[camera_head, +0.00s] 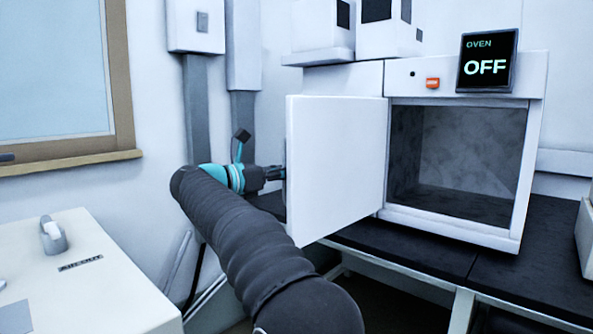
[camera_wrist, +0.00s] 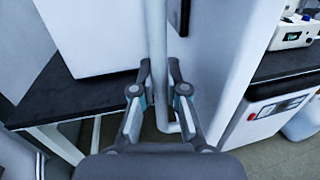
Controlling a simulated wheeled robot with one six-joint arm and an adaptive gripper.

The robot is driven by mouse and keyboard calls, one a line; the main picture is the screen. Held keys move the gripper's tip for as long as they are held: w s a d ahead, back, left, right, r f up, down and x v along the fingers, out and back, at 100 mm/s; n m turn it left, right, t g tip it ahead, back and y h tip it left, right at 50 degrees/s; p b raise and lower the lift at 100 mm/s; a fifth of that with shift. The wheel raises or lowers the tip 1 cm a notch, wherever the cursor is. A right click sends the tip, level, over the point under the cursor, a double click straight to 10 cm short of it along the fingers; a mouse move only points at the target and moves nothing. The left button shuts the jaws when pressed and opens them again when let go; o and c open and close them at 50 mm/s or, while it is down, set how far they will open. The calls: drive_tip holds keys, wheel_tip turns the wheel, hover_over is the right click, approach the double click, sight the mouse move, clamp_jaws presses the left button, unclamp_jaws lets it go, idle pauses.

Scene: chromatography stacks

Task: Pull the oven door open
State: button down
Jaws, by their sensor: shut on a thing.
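The white oven (camera_head: 370,85) stands on a dark bench with its door (camera_head: 335,165) swung wide open to the left. The grey chamber (camera_head: 460,145) is in plain view and looks empty. My gripper (camera_head: 283,172) is at the door's free left edge, partly hidden behind it in the head view. In the wrist view my gripper (camera_wrist: 160,76) is shut on the upright white door handle (camera_wrist: 157,40), with one finger on each side. The handle's lower end bends toward the door panel (camera_wrist: 215,65). The display (camera_head: 487,62) reads OVEN OFF.
A white cabinet (camera_head: 75,280) stands at the front left. The dark bench top (camera_head: 400,243) runs under the oven and to the right. White instruments (camera_head: 320,28) stand above and behind the oven. A wood-framed window (camera_head: 122,80) is at the left.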

drive_tip(key=shift+s+a+f, duration=0.1)
drive_tip(key=shift+a+f, duration=0.05)
drive_tip(key=shift+a, duration=0.05)
drive_tip(key=c, duration=1.4)
unclamp_jaws()
drive_tip(key=shift+c, duration=0.2)
drive_tip(key=shift+o, duration=1.3)
drive_tip(key=shift+s+a, duration=0.1)
drive_tip(key=shift+a, duration=0.15)
drive_tip(key=shift+d, duration=0.45)
drive_tip(key=v, duration=1.2)
drive_tip(key=shift+a, duration=0.1)
